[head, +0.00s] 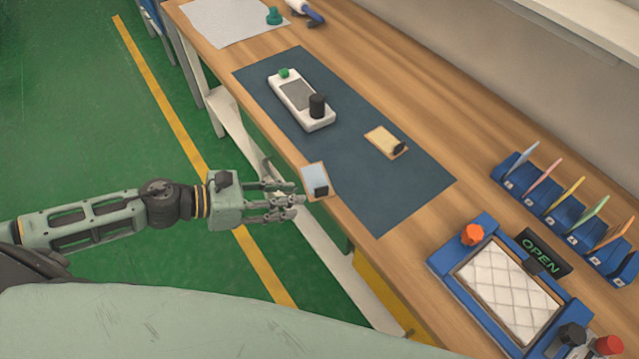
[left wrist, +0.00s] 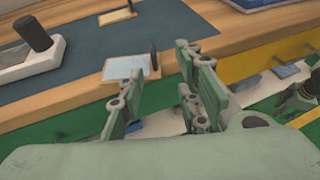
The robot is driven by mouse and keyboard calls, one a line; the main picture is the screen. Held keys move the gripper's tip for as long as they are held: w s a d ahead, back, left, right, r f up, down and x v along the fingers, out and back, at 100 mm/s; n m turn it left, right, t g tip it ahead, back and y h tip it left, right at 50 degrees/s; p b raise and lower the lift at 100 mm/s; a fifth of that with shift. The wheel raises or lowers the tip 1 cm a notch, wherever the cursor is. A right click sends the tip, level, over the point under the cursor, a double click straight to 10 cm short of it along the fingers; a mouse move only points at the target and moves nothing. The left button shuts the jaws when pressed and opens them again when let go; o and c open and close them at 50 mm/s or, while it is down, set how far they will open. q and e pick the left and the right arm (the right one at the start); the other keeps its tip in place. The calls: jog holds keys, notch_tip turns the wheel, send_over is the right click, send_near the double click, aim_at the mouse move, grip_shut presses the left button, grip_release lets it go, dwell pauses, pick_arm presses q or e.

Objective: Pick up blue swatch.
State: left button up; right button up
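A light blue swatch (head: 313,174) lies on a small wooden board with a dark upright block, at the near edge of the bench mat. It also shows in the left wrist view (left wrist: 128,67), just beyond my fingers. My left gripper (head: 292,197) is open and empty, just left of the swatch and off the bench edge. In the left wrist view the fingers (left wrist: 153,78) stand apart with nothing between them. My right gripper does not show in the head view. A grey-green shape at the right of the left wrist view may be part of it.
A dark blue mat (head: 370,195) carries a white device (head: 300,98) with a black knob and another wooden board (head: 383,141). Blue holders (head: 572,222) with coloured cards stand at the right. A blue tray (head: 460,292) with a quilted white pad lies at the front right.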

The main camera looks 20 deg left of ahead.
aim_at(315, 194)
pick_arm(q)
jog(key=shift+w+d+f+p, duration=0.4)
jog(key=shift+w+d+p, duration=0.15)
jog(key=shift+w, duration=0.2)
jog(key=p+x, duration=0.2)
jog(key=x, duration=0.3)
jog(key=shift+w+p, duration=0.1)
jog(key=shift+p, duration=0.2)
jog(key=shift+f, duration=0.15)
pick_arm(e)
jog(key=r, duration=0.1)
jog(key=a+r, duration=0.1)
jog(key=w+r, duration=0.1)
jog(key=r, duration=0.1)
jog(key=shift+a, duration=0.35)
pick_arm(q)
jog(key=shift+c, duration=0.5)
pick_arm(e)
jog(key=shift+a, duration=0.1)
pick_arm(q)
grip_shut()
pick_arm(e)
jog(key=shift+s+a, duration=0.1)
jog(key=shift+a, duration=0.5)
